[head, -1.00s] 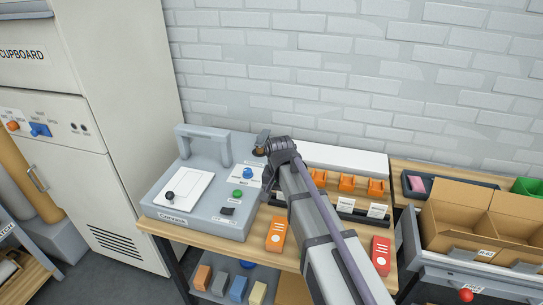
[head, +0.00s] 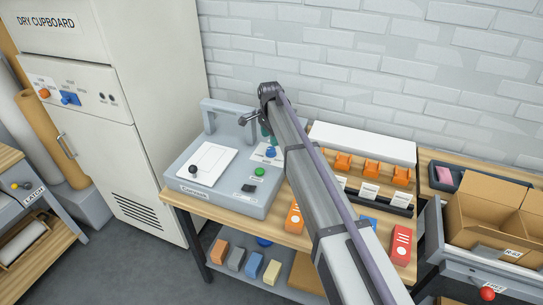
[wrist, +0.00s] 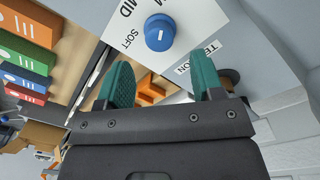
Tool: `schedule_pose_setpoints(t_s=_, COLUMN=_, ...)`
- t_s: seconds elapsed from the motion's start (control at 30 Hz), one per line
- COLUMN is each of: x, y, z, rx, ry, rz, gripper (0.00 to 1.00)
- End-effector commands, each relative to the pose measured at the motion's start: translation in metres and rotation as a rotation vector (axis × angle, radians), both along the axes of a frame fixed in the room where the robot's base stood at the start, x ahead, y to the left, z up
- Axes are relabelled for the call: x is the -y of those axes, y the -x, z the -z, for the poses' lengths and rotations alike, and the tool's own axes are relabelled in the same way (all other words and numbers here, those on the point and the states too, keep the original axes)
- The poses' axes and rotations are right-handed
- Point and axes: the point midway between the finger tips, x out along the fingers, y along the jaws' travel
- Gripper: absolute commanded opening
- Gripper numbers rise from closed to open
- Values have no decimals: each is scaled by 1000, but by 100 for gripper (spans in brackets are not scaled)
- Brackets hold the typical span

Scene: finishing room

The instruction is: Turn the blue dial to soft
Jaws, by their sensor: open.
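The blue dial (head: 271,152) sits on the grey console (head: 222,205), near its right back part. In the wrist view the dial (wrist: 160,32) is round with a short white mark on its face. The words SOFT and MID are printed on the white plate (wrist: 110,28) to its left; which word the mark points at is unclear. My gripper (wrist: 163,75) is open and empty, its two green fingers just below the dial in the picture, apart from it. In the head view my gripper (head: 266,130) is over the console beside the dial, partly hidden by my arm.
The console also has a green button (head: 259,171), a black-knobbed lever (head: 193,170) and a raised grey handle (head: 228,110). A rack with orange holders (head: 371,167) stands to the right. Another blue knob (head: 70,98) is on the dry cupboard (head: 120,60).

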Motion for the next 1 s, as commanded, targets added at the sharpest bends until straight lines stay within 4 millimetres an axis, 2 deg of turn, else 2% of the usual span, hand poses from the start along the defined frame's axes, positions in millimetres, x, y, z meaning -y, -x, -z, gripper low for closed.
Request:
schedule_pose_setpoints(t_s=0.03, x=0, y=1, z=26, rx=0, ry=0, rz=0, gripper=61)
schedule_pose_setpoints(t_s=0.2, x=1, y=2, z=53, rx=0, ry=0, rz=0, gripper=61)
schedule_pose_setpoints(t_s=0.53, x=1, y=2, z=53, rx=0, ry=0, rz=-1, gripper=60)
schedule_pose_setpoints(t_s=1.0, x=1, y=2, z=53, rx=0, ry=0, rz=-1, gripper=15)
